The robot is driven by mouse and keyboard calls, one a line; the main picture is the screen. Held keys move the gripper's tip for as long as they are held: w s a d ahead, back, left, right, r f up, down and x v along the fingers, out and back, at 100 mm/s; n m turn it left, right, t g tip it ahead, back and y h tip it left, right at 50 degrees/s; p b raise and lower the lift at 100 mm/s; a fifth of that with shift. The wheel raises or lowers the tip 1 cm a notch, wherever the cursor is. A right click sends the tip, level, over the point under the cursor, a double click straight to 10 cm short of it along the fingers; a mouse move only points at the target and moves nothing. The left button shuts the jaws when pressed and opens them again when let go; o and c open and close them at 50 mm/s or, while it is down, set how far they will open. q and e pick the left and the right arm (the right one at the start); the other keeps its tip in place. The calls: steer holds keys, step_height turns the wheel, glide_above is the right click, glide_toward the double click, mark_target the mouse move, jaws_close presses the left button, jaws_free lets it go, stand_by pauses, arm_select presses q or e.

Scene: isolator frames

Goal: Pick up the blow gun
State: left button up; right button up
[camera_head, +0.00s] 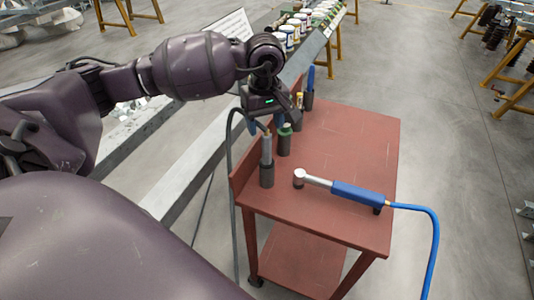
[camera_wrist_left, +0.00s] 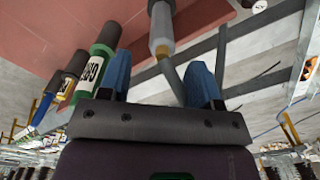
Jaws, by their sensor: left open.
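A grey, slim tool (camera_head: 267,150) stands upright in a dark holder (camera_head: 267,175) at the left edge of the red cart; it seems to be the blow gun, but I cannot tell for sure. A grey hose leaves its top. My left gripper (camera_head: 266,124), with blue fingertips, is open just above it. In the left wrist view the gripper (camera_wrist_left: 160,78) has the grey tool (camera_wrist_left: 161,25) beyond its fingers, and the hose (camera_wrist_left: 172,78) runs between them. I see no grip on it. My right gripper is not in view.
A green-topped tool (camera_head: 284,138) stands close behind, with more upright tools behind it. A silver tool with a blue handle (camera_head: 357,194) and blue hose lies on the red cart (camera_head: 350,135). The cart's far right is clear. A bench with several cans (camera_head: 290,34) stands behind.

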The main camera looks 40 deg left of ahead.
mark_target(267, 135)
arm_select(q)
steer(key=f, duration=0.3)
steer(key=d+f, duration=0.1)
steer(key=f, duration=0.1)
steer(key=shift+s, duration=0.35)
steer(key=shift+f, duration=0.4)
steer(key=c, duration=1)
steer(key=shift+r, duration=0.15)
